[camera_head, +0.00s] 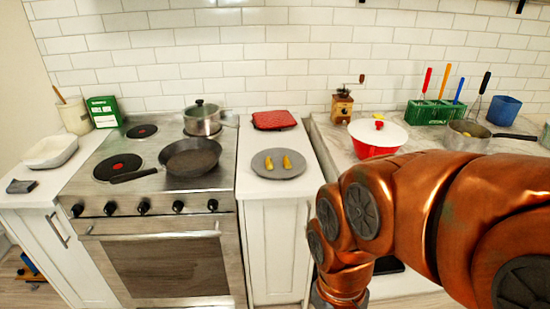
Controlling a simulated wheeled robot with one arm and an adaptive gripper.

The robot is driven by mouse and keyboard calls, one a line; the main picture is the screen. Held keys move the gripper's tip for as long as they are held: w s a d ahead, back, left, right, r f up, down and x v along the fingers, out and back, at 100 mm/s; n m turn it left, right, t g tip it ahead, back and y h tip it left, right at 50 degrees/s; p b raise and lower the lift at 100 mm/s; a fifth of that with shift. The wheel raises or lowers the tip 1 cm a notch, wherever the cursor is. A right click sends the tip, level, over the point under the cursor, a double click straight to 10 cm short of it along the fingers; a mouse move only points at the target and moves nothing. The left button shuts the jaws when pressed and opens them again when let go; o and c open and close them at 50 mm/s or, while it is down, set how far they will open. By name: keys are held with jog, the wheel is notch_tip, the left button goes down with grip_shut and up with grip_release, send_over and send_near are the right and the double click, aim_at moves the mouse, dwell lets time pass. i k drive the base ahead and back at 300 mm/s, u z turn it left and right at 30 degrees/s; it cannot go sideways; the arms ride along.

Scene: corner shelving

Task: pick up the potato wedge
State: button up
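Two yellow potato wedges lie side by side on a round grey plate (258,170), the left potato wedge (268,163) and the right potato wedge (287,162). The plate sits on the narrow white counter to the right of the stove. My copper-coloured arm fills the lower right of the head view and bends down in front of the counter. My gripper is not in view; the arm's end runs off the bottom edge of the picture.
A frying pan (190,157) and a lidded pot (202,118) stand on the stove (150,195). A red folded cloth or pad (274,119) lies behind the plate.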

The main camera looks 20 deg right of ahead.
aim_at(286, 163)
jog(key=i, duration=0.9)
jog(key=u, duration=1.75)
